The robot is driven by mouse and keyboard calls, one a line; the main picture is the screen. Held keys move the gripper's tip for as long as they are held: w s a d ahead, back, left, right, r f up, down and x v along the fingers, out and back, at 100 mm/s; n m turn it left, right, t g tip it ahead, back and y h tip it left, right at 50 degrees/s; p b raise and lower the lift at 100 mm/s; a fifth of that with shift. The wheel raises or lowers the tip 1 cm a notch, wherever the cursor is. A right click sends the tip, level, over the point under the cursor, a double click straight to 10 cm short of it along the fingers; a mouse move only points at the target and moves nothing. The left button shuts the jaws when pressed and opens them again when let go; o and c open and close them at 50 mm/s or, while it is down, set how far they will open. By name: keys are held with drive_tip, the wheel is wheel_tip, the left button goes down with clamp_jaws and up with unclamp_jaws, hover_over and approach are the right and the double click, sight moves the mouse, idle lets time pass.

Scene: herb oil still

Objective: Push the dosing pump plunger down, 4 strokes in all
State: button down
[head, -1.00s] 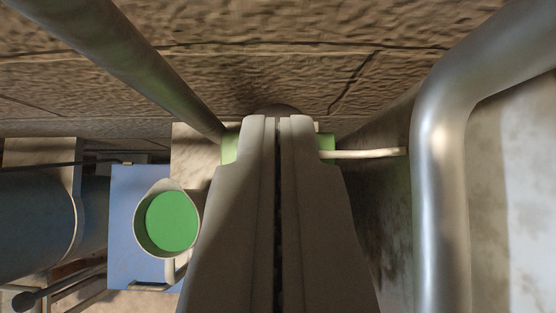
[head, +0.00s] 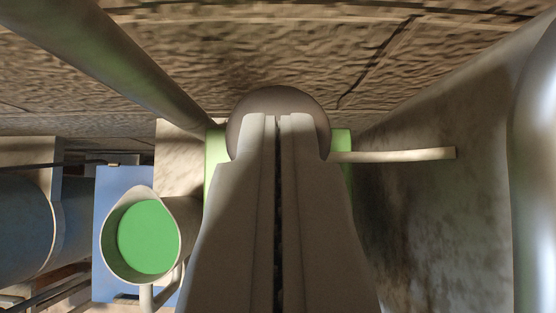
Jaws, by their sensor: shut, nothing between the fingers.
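The dosing pump shows a dark round plunger knob (head: 277,98) behind and around my fingertips, seen from above. Its green body (head: 215,163) shows on both sides of my gripper. A pale thin spout (head: 395,156) runs from the pump to the right. My gripper (head: 278,118) is shut and empty, and its tips overlap the near part of the knob in the picture. I cannot tell whether the tips touch the knob. My fingers hide the middle of the pump.
A jug with green liquid (head: 147,237) stands on a blue surface (head: 112,190) at the left. A blue-grey cylinder (head: 25,225) lies further left. A metal pipe (head: 120,65) slants at upper left, another (head: 538,190) stands at the right edge. A rough stone wall (head: 300,50) is behind.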

drive_tip(key=shift+f, duration=1.4)
drive_tip(key=shift+s, duration=0.1)
drive_tip(key=v, duration=1.7)
drive_tip(key=shift+r, duration=0.35)
drive_tip(key=shift+s, duration=0.1)
drive_tip(key=w+r, duration=0.2)
drive_tip(key=w, duration=0.3)
drive_tip(key=shift+w+a+r, duration=0.15)
drive_tip(key=shift+w+r, duration=0.05)
drive_tip(key=shift+w, duration=0.05)
